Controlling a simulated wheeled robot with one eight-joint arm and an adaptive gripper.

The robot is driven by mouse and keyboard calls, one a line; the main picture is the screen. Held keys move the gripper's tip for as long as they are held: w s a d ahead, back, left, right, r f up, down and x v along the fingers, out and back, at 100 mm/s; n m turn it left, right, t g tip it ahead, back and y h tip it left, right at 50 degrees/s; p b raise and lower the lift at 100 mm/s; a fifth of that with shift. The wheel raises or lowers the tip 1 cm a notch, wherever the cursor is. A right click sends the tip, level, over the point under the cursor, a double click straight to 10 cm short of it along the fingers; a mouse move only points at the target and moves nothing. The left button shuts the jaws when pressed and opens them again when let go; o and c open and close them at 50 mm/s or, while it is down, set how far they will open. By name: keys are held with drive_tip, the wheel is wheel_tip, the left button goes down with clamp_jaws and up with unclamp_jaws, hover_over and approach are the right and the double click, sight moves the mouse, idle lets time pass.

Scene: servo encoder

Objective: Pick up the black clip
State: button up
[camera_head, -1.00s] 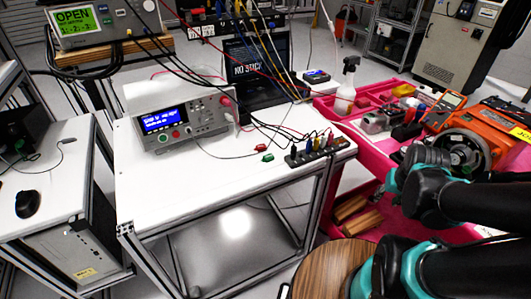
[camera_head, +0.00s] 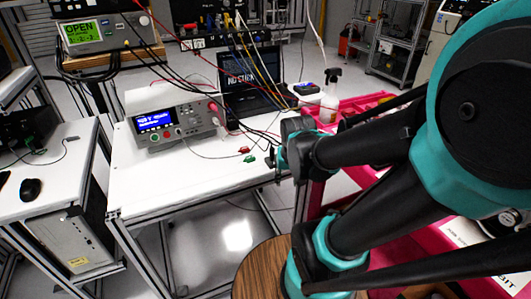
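I cannot pick out the black clip for sure. On the white table (camera_head: 190,180) a red clip (camera_head: 244,150) and a green clip (camera_head: 250,159) lie close together, right of the bench meter (camera_head: 172,122). Black leads run across the table to their right, where my arm covers the table's right end and most of the plug block there. A black clip there may be hidden. My arm's dark and teal links fill the right side of the view, in front of the table's right edge. The fingers of my gripper do not show.
A laptop (camera_head: 250,82) and a spray bottle (camera_head: 329,98) stand behind. A pink cart is at the right, mostly behind my arm. A round wooden top (camera_head: 262,270) is below. A side table at left holds a mouse (camera_head: 30,188). The white table's front left is clear.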

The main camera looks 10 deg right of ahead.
drive_tip(key=w+a+r+m+g+h, duration=0.1)
drive_tip(key=w+a+r+m, duration=0.25)
drive_tip(key=r, duration=0.35)
drive_tip(key=w+a+r+m+g+h, duration=0.1)
drive_tip(key=w+a+r+m+h, duration=0.15)
drive_tip(key=r+m, duration=0.35)
drive_tip(key=w+a+r+m, duration=0.4)
drive_tip(key=r, duration=0.4)
approach(271, 148)
drive_tip(key=w+x, duration=0.1)
drive_tip(key=x, duration=0.4)
drive_tip(key=shift+n+h, duration=0.25)
drive_tip(key=shift+s+x, duration=0.2)
drive_tip(key=shift+x, duration=1.2)
drive_tip(key=shift+s+x, duration=0.2)
drive_tip(key=shift+x, duration=1.15)
drive_tip(key=shift+s, duration=0.1)
drive_tip(key=shift+c, duration=0.3)
clamp_jaws()
